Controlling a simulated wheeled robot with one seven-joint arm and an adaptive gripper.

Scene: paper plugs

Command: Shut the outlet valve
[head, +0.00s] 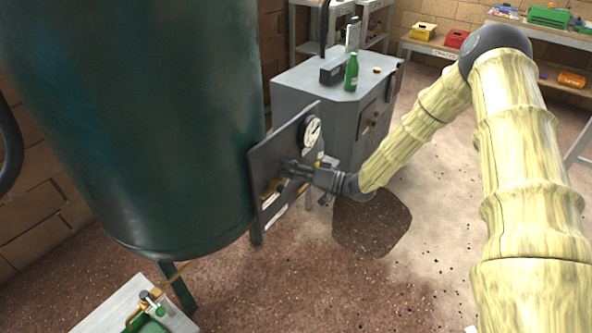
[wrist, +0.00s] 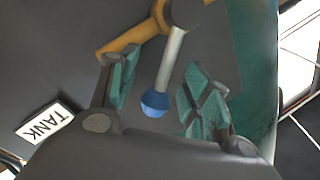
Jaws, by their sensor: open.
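A brass valve (wrist: 135,38) with a grey metal lever (wrist: 172,62) ending in a blue tip (wrist: 154,104) shows in the wrist view. My gripper (wrist: 166,82) is open, with one green-padded finger on each side of the lever. A gap shows between the lever and each finger; I cannot tell any contact. In the head view my gripper (head: 288,170) is at the face of a dark upright panel (head: 262,162), near brass piping (head: 271,188). My gripper hides part of the panel there. I cannot read a label naming the outlet valve.
A "TANK" label (wrist: 44,122) sits on the panel. A round gauge (head: 311,133) is higher on it. A big green tank (head: 130,110) stands left, a grey cabinet (head: 305,95) with a green bottle (head: 351,72) behind. A dark patch (head: 372,222) marks the floor.

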